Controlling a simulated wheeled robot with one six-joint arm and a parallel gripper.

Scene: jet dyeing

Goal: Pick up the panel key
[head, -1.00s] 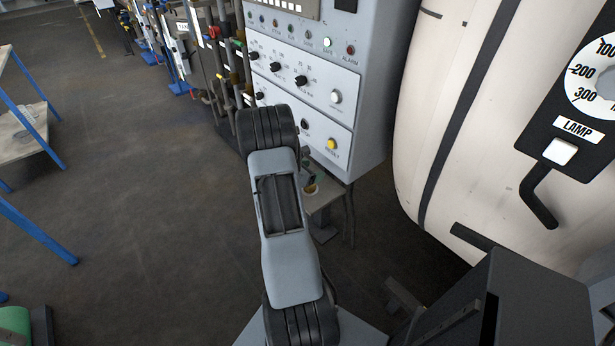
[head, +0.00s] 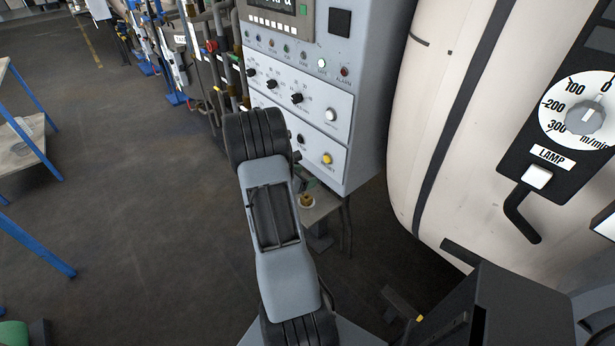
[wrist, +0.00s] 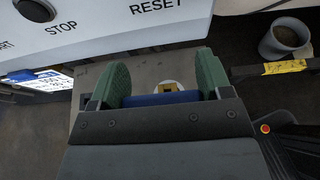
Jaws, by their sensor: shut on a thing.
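In the wrist view my gripper (wrist: 162,84) has two green fingers closed on a blue bar (wrist: 160,99), which looks like the panel key. The bar spans the gap between the fingers, and its lower part is hidden by the gripper body. A small brass-coloured piece with a pale round part (wrist: 168,87) shows just beyond the bar; I cannot tell whether it belongs to the key. Below is a grey stand top (wrist: 150,68).
The control panel (head: 300,95) with knobs and buttons stands right behind the stand (head: 322,209). The large pale vessel (head: 450,120) is to the right, with a lamp and dial plate (head: 552,155). A grey bucket (wrist: 285,38) shows in the wrist view. Open floor (head: 140,220) lies left.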

